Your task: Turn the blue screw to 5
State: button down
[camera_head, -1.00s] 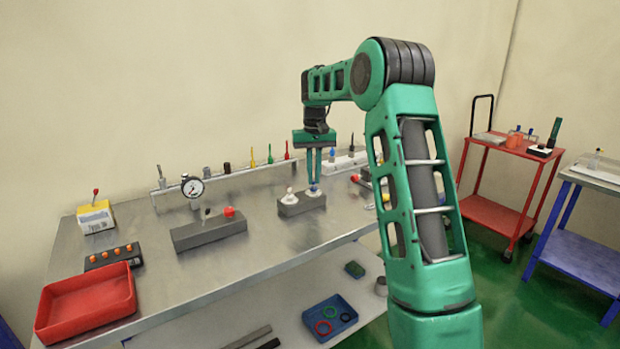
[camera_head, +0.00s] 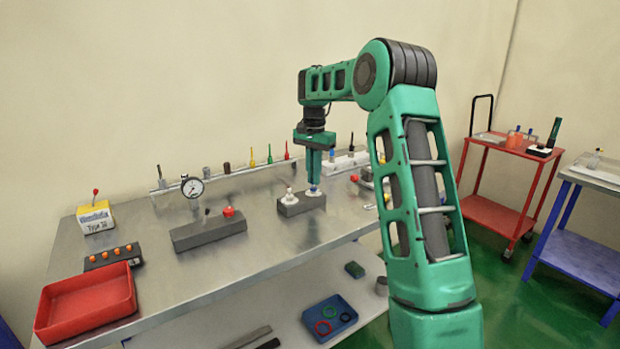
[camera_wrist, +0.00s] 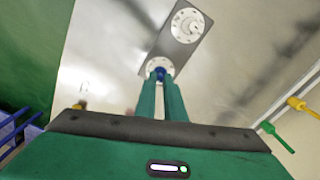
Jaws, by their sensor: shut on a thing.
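The blue screw (camera_wrist: 159,72) sits in a white round dial on one end of a dark grey block (camera_head: 301,205). In the head view a bit of its blue (camera_head: 313,189) shows under my fingers. My gripper (camera_head: 314,183) points straight down from above and is shut on the blue screw. In the wrist view both green fingers (camera_wrist: 163,80) close around the screw head. The dial's marks are too small to read. A second white dial with a pale screw (camera_head: 290,196) is on the other end of the block.
A longer grey block with a red knob (camera_head: 229,212) stands to the left. A rail with a gauge (camera_head: 192,187) and several coloured tools runs along the back. A red tray (camera_head: 85,304) lies at the front left. Bare metal table (camera_head: 285,250) is in front of the block.

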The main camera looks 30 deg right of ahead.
jog(key=shift+w+a+r, duration=0.15)
jog(key=shift+w+r, duration=0.05)
dwell(0.4)
jog(key=c, duration=2)
grip_release()
jog(key=shift+o, duration=0.8)
jog(key=shift+s+f, duration=0.1)
notch_tip(320, 180, up, 11)
jog(key=shift+f, duration=0.15)
